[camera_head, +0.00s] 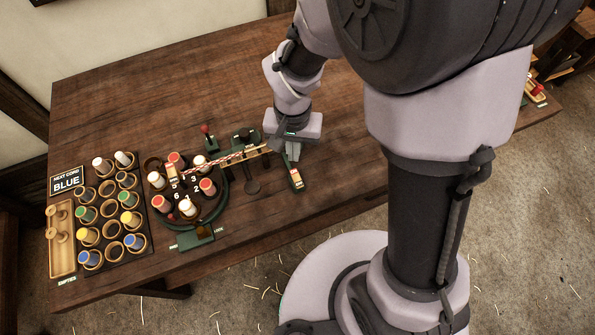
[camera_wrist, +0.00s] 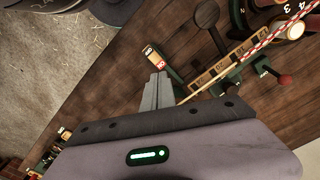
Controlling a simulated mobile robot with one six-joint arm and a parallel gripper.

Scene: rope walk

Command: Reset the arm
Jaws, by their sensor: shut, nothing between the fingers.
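My gripper (camera_head: 291,150) points down over the wooden table, at the right end of the rope-making device. Its fingers are together, with nothing between them. In the wrist view the closed fingers (camera_wrist: 157,95) lie beside the end of the numbered wooden scale (camera_wrist: 222,68). My arm comes down from the upper right in the head view.
A round bobbin holder (camera_head: 216,206) with red and white bobbins stands left of my gripper, a striped cord (camera_head: 233,157) leading from it. Further left are a rack of coloured bobbins (camera_head: 110,243), a wooden tray (camera_head: 62,262) and a "NEXT CORD BLUE" sign (camera_head: 67,182). The table's back (camera_head: 180,85) is clear.

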